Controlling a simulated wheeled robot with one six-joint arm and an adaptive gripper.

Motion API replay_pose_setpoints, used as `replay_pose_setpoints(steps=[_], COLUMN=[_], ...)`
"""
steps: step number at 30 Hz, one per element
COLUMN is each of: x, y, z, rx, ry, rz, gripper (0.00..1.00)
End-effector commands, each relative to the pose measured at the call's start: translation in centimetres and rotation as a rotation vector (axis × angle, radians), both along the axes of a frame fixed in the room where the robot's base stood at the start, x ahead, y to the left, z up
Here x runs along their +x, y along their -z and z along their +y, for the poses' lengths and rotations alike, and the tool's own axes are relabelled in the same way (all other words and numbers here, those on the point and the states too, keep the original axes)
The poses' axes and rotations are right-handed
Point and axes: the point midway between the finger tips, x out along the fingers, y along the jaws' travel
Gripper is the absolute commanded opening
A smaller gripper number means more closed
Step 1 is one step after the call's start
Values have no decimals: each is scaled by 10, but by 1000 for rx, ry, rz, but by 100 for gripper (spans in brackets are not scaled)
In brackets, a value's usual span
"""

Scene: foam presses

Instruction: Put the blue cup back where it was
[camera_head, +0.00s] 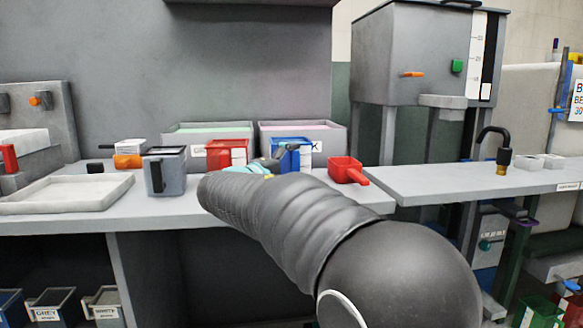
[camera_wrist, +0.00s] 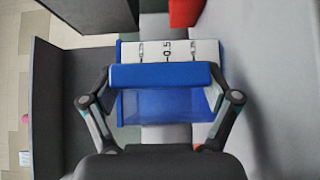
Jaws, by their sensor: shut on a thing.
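The blue cup (camera_head: 289,158) is at the back of the grey counter in the head view, right of the red cup (camera_head: 228,152) and in front of a grey bin. I cannot tell whether the cup's base touches the counter.
Two grey bins (camera_head: 334,140) stand behind the cups. A red scoop (camera_head: 346,170) lies to the right. A dark grey jug (camera_head: 166,172) and a white tray (camera_head: 70,194) are on the left. A gap separates this counter from the sink counter (camera_head: 440,184).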

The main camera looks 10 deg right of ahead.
Motion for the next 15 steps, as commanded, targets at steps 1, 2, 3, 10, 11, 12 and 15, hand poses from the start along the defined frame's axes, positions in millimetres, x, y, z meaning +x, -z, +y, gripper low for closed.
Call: replay_pose_setpoints(steps=[1, 2, 3, 10, 11, 12, 15], x=[0, 0, 0, 0, 0, 0, 0], y=[0, 1, 2, 2, 2, 2, 3], z=[0, 0, 0, 0, 0, 0, 0], rx=[1, 1, 1, 0, 0, 0, 0], ry=[0, 0, 0, 0, 0, 0, 0], rz=[-1, -1, -1, 0, 0, 0, 0], gripper=[44, 44, 44, 100, 100, 100, 100])
